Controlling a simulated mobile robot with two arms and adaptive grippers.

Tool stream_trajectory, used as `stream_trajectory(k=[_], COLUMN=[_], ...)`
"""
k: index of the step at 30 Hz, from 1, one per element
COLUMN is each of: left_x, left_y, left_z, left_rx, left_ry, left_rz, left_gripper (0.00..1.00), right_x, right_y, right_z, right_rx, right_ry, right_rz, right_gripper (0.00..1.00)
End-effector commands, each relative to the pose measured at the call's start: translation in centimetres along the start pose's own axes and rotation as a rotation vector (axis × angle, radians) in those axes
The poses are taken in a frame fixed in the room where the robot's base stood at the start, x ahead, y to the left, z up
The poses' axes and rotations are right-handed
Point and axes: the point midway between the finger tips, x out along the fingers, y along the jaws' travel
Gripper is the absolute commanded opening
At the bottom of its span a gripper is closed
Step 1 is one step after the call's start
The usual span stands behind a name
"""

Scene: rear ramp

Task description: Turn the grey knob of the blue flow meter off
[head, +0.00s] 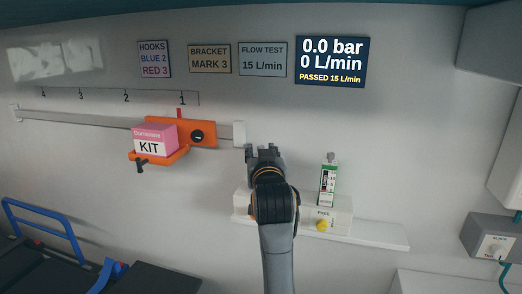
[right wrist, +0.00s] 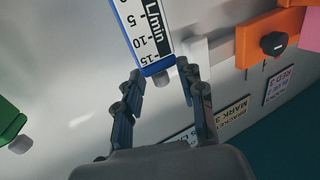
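The blue flow meter (right wrist: 140,32) shows in the right wrist view as a white scale marked L/min with a blue end (right wrist: 157,66). In the head view my right arm hides it. My right gripper (right wrist: 160,73) has its two fingers apart, one on each side of that blue end. In the head view my right gripper (head: 263,150) is near the wall. The display (head: 330,61) reads 0.0 bar, 0 L/min, PASSED 15 L/min. My left gripper is not in view.
A green flow meter (head: 328,183) stands right of my arm; its green end (right wrist: 8,122) shows in the right wrist view. A white box with a yellow knob (head: 322,226) is below. An orange bracket (head: 201,134) and pink kit (head: 154,138) are on the left rail.

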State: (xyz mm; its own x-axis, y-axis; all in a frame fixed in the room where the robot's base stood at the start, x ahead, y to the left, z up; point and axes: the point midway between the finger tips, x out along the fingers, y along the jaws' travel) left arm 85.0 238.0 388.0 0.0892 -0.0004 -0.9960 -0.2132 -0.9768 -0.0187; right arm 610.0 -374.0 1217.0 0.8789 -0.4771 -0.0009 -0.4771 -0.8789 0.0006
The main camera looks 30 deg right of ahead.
Motion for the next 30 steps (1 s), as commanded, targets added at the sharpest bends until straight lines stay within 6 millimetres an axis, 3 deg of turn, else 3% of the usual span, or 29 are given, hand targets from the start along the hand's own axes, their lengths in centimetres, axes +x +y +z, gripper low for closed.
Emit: stream_trajectory(k=[6,12,30], left_x=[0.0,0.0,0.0], left_y=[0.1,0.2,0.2], left_z=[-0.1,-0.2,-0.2], left_rx=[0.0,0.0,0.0], left_ry=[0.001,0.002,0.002], left_rz=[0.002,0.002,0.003], left_gripper=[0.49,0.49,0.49], right_x=[-3.7,-5.7,-5.9], right_y=[0.0,0.0,0.0], right_z=[0.1,0.1,0.4], right_rx=[0.003,0.0,-0.003], right_ry=[-0.001,-0.002,-0.007], right_rz=[0.0,0.0,-0.002], right_gripper=[0.39,0.39,0.39])
